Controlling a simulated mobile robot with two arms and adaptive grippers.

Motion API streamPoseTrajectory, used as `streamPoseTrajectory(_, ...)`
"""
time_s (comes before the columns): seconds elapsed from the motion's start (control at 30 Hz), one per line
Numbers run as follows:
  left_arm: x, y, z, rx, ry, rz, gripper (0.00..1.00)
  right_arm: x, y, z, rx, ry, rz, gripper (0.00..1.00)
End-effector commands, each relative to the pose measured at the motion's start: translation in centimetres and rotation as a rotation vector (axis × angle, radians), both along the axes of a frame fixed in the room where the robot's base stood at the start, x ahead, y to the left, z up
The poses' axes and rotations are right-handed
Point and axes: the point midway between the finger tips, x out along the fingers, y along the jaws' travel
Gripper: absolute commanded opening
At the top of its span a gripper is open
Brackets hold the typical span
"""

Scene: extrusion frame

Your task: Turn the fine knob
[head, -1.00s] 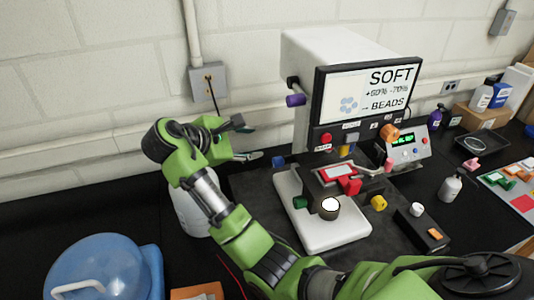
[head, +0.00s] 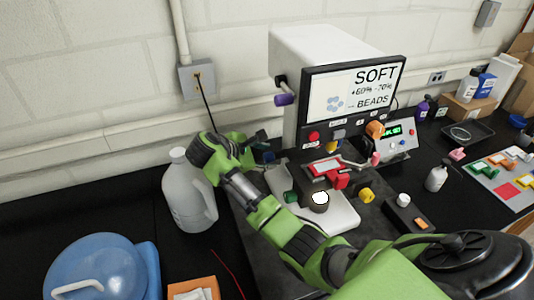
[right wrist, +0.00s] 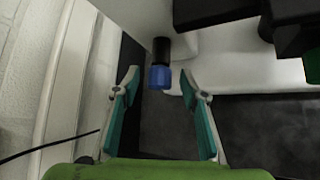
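A blue knob (right wrist: 160,77) on a black shaft sticks out from the white machine (head: 300,50). I cannot read a label marking it as the fine knob. In the head view the blue knob (head: 267,157) is small and partly hidden by my right gripper (head: 263,146). In the right wrist view my right gripper (right wrist: 158,88) is open, with one teal-padded finger on each side, and the knob lies between the fingertips, touching neither. A green knob (head: 290,197) is lower on the machine, and a purple knob (head: 285,99) is higher up. My left gripper is not in view.
A white jug (head: 190,200) stands left of my right arm. A blue-lidded container (head: 95,265) is at the front left. The machine's screen (head: 352,90) reads SOFT and BEADS. A yellow knob (head: 366,195) and a small control box (head: 398,140) are to the right.

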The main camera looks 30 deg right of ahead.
Motion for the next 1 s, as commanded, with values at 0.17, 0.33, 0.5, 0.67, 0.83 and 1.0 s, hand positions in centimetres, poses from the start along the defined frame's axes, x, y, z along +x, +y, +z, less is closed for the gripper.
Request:
streamPoseTrajectory(0.17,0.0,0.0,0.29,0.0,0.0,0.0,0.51,0.14,-0.75,-0.56,0.001,0.001,-0.001,0.4)
streamPoseTrajectory(0.33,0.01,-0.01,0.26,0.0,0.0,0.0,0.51,0.17,-0.78,-0.64,0.001,0.0,0.001,0.4)
streamPoseTrajectory(0.5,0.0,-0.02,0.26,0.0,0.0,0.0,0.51,0.16,-0.76,-0.62,0.0,0.0,0.0,0.17)
streamPoseTrajectory(0.67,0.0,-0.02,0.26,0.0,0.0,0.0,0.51,0.15,-0.73,-0.62,0.0,0.0,0.0,0.02)
streamPoseTrajectory(0.83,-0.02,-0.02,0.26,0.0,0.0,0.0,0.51,0.11,-0.72,-0.66,-0.002,-0.01,0.0,0.02)
streamPoseTrajectory(1.0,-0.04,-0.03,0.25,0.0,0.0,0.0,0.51,-0.01,-0.71,-0.75,-0.016,-0.061,0.0,0.02)
